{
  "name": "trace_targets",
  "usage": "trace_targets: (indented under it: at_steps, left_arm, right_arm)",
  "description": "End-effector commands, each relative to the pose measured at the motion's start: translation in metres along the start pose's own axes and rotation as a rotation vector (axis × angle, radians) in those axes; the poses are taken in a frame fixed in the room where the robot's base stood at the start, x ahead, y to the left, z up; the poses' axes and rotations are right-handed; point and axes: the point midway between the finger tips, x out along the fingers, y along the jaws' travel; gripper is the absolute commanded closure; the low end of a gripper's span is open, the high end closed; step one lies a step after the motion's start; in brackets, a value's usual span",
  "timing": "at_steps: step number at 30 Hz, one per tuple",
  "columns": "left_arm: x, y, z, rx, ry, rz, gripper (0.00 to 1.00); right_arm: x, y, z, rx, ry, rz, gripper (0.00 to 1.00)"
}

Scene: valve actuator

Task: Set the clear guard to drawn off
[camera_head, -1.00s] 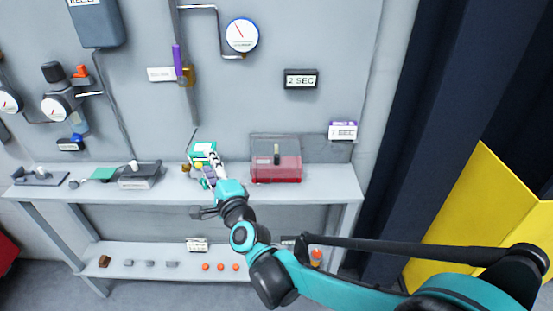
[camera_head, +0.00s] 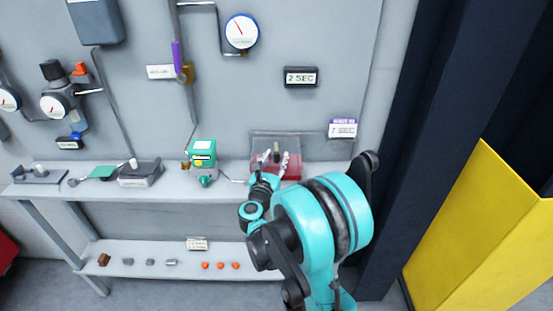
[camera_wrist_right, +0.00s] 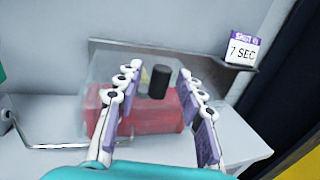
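The clear guard (camera_wrist_right: 104,68) is a see-through box over a red unit (camera_wrist_right: 152,118) with a black knob (camera_wrist_right: 159,83), in the wrist view. In the head view the guard (camera_head: 262,142) sits at the right part of the shelf top, with the red unit (camera_head: 293,170) below. My right gripper (camera_wrist_right: 160,76) is open, its fingers spread to either side of the knob in the picture. In the head view the right gripper (camera_head: 277,160) overlaps the guard's front. I cannot tell whether the fingers touch it. My left gripper is not in view.
A green-topped device (camera_head: 203,150) stands left of the guard, with a bent metal rod (camera_wrist_right: 60,143) between. A "7 SEC" sign (camera_head: 342,129) is on the wall at right. The grey shelf top (camera_head: 330,180) is bare right of the red unit.

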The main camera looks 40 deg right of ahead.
Motion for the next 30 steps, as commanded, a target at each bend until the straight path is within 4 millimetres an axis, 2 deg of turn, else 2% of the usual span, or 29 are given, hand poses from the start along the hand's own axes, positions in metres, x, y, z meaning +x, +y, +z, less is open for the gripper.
trace_targets:
  at_steps: [3, 11, 15, 16, 25, 30]
  left_arm:
    - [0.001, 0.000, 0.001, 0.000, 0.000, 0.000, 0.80]
    - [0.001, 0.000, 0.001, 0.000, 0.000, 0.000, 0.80]
    - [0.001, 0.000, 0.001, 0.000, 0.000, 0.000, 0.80]
    - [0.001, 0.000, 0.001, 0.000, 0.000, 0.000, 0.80]
    - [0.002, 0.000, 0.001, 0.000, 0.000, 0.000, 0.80]
    - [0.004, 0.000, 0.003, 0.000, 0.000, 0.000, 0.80]
  right_arm:
    - [0.008, -0.001, 0.000, -0.001, 0.000, -0.002, 0.62]
    - [0.009, 0.000, 0.001, -0.001, 0.000, 0.000, 0.62]
    - [0.009, 0.000, 0.001, -0.002, -0.001, 0.000, 0.96]
    - [0.009, 0.000, 0.001, -0.002, -0.001, 0.000, 1.00]
    - [0.010, -0.006, 0.000, -0.002, -0.001, 0.000, 1.00]
    - [0.018, -0.033, 0.000, -0.002, -0.001, -0.006, 1.00]
